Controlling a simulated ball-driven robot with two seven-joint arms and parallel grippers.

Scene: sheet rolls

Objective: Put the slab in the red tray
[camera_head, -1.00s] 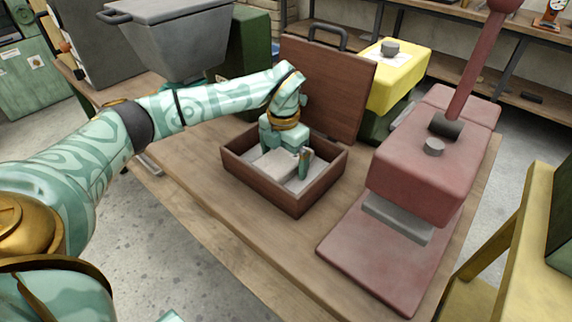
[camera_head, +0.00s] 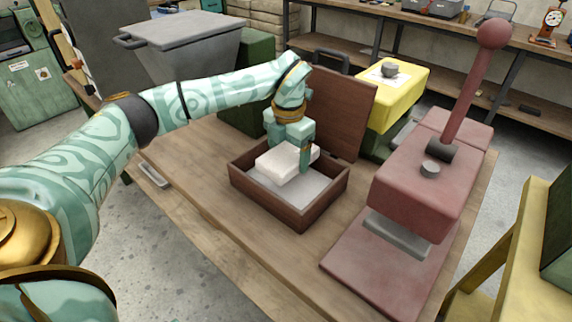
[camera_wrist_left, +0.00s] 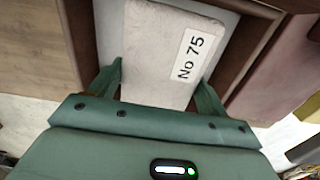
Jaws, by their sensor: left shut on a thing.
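The slab (camera_head: 284,162) is a pale, flat block. In the left wrist view the slab (camera_wrist_left: 158,55) bears a white label reading "No 75". My left gripper (camera_head: 291,156) is shut on it, with a finger at each side. It holds the slab, slightly tilted, at about rim height over the open brown wooden case (camera_head: 310,214), above its pale lining. A red press (camera_head: 425,185) stands to the right, with a flat red base (camera_head: 375,265) and a grey plate under its head. I cannot make out a separate red tray. My right gripper is not in view.
The case's raised lid (camera_head: 345,115) stands behind my gripper. A yellow machine (camera_head: 400,90) is behind the lid, and a grey bin (camera_head: 185,50) is at the back left. Bare wooden tabletop (camera_head: 210,200) lies left of the case.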

